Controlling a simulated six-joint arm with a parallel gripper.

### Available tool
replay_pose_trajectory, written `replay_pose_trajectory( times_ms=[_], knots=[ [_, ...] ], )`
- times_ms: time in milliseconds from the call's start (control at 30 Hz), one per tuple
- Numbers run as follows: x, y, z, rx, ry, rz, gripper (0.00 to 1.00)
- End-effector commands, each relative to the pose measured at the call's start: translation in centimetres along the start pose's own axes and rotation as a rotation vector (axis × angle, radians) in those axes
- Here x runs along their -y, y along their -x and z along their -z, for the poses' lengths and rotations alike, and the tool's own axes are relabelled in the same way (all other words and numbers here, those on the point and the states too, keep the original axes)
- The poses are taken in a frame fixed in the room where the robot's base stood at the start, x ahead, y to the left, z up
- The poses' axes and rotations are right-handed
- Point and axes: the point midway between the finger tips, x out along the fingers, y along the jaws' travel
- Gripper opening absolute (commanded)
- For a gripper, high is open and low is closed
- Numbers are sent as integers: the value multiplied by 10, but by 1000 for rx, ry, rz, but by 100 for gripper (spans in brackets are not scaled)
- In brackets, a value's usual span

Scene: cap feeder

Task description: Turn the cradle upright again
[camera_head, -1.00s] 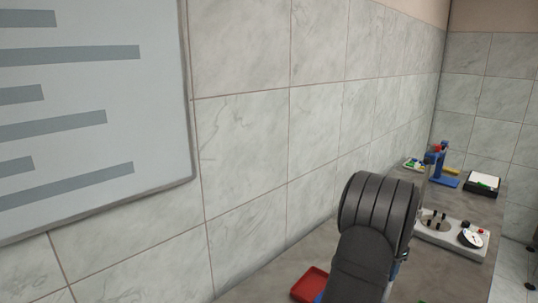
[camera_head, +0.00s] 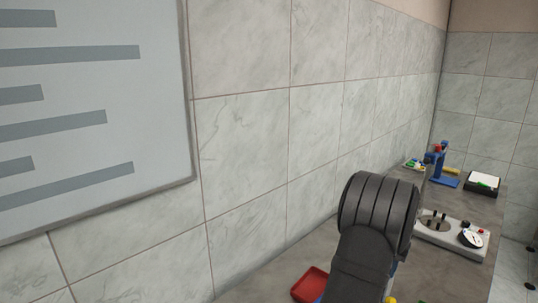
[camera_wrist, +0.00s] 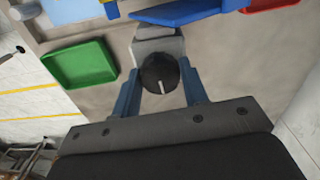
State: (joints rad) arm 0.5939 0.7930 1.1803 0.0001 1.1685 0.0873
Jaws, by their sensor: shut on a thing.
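In the wrist view a round black knob (camera_wrist: 158,73) with a white line on its face sits on a grey block (camera_wrist: 158,46). The white line points roughly down the picture, toward my wrist. My gripper (camera_wrist: 160,82) has its two blue fingers on either side of the knob and is shut on it. In the head view my arm hides the gripper and knob.
A green tray (camera_wrist: 78,63) lies left of the knob in the wrist view. A red tray (camera_head: 310,285) is left of my arm. A grey fixture with a dial (camera_head: 450,234), a blue stand (camera_head: 441,168) and a black box (camera_head: 481,184) stand farther along the bench.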

Motion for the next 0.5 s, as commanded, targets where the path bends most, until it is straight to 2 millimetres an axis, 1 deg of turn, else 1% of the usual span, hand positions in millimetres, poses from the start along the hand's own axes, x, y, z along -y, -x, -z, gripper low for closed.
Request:
replay_pose_trajectory(
  times_ms=[200, 300, 500],
  knots=[
    [0, 1, 0, 0, 240, 0, 16],
    [0, 1, 0, -1, 313, 0, 16],
    [0, 1, 0, -1, 347, 0, 16]
  ],
)
